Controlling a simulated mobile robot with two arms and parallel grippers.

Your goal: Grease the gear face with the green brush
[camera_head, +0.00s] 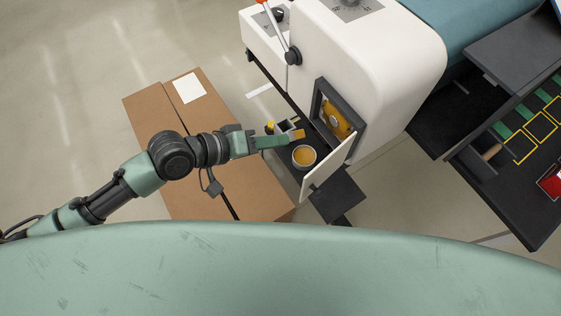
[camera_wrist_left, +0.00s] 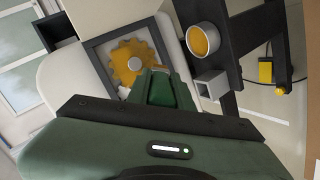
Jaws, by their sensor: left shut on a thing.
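The yellow-orange gear (camera_head: 335,122) sits in a dark-framed opening in the white machine. It also shows in the wrist view (camera_wrist_left: 133,62), its face partly covered at the lower right by my gripper. My left gripper (camera_head: 277,141) is shut on the green brush, whose orange-yellow tip (camera_head: 297,134) points right toward the opening. In the wrist view the fingers (camera_wrist_left: 160,88) hide most of the brush. I cannot tell whether the tip touches the gear. A round pot of orange-yellow grease (camera_head: 304,156) stands on the dark shelf just below the tip. My right gripper is not in view.
An open white door (camera_head: 328,178) stands right of the pot. A square grey holder (camera_wrist_left: 210,86) and a yellow item (camera_wrist_left: 265,72) are beside the pot. A large cardboard box (camera_head: 190,188) lies under my left arm. A dark table (camera_head: 510,200) is at right.

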